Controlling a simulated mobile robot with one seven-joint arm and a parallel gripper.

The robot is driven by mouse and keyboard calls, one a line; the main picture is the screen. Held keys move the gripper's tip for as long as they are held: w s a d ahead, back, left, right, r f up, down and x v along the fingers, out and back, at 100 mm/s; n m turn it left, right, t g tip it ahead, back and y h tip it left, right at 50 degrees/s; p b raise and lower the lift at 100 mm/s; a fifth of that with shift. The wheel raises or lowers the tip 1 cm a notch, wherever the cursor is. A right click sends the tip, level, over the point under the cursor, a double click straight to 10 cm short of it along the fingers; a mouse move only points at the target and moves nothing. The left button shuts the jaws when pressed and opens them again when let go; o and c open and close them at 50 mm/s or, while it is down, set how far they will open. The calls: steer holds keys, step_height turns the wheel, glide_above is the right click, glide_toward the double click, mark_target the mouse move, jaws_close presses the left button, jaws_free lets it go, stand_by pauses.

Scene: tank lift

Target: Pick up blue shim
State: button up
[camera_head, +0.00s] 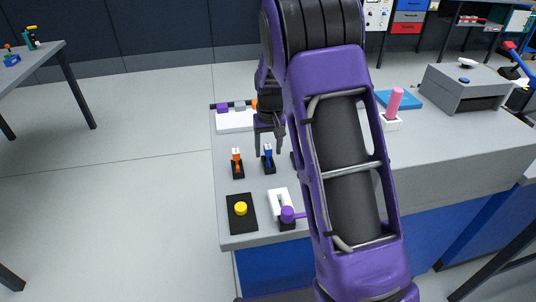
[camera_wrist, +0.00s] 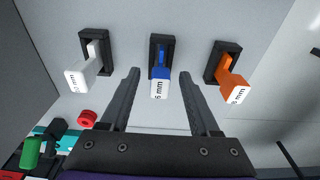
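The blue shim (camera_wrist: 161,72) stands in a black holder, its white labelled end reading "6 mm" in the wrist view. It also shows in the head view (camera_head: 268,152) near the table's left side. My gripper (camera_wrist: 165,75) is open, one finger to each side of the blue shim, with nothing between the fingers touching it that I can see. In the head view my gripper (camera_head: 269,148) hangs just over the blue shim. How far the fingertips are above the table is hard to tell.
An orange shim (camera_wrist: 233,72) and a white shim (camera_wrist: 90,65) stand in black holders on either side. A black plate with a yellow button (camera_head: 241,208) and a purple-knobbed lever (camera_head: 288,214) are nearer. A grey box (camera_head: 465,88) stands at the right.

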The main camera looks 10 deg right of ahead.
mark_target(269, 162)
jaws_close()
step_height(269, 162, up, 9)
steer(key=shift+f+p, duration=0.1)
steer(key=shift+p, duration=0.7)
steer(key=s+r+p, duration=0.1)
steer(key=s+p, duration=0.6)
steer(key=s, duration=0.9)
steer(key=shift+r, duration=0.1)
